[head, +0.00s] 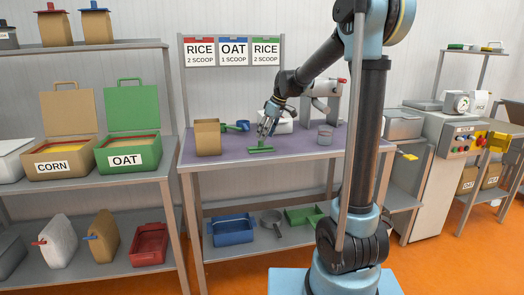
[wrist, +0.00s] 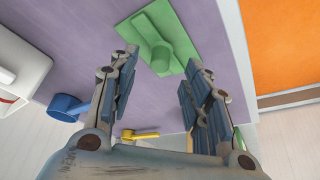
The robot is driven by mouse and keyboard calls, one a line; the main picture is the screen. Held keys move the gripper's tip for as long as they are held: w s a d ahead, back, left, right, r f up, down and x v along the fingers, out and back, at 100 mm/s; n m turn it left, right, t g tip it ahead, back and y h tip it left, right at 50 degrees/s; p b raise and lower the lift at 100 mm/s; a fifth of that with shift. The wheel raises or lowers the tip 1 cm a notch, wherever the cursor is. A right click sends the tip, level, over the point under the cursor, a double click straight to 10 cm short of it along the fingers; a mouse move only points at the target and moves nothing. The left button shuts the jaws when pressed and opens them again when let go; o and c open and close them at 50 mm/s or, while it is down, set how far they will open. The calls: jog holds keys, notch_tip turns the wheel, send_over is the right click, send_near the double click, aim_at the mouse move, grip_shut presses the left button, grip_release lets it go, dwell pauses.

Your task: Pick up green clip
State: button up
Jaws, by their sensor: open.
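A green piece that looks like the green clip (head: 261,149) lies on the purple tabletop near its front edge. In the wrist view the green clip (wrist: 180,62) is a flat rectangular plate with a round upright knob, just beyond the fingertips. My gripper (head: 266,132) points down above it in the head view. In the wrist view my gripper (wrist: 160,72) has its fingers spread wide, with nothing held between them. The clip's knob shows in the gap between the fingertips. I cannot tell whether a finger touches the plate.
A brown open box (head: 207,138) stands left on the purple table (head: 215,160). A blue scoop (wrist: 66,107) and a yellow-handled tool (wrist: 140,134) lie nearby. Some tabletop around the clip is bare.

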aim_at(261, 145)
jog(key=x, duration=0.5)
jog(key=shift+w+a, duration=0.15)
jog(key=shift+r, duration=0.1)
jog(key=c, duration=0.9)
grip_shut()
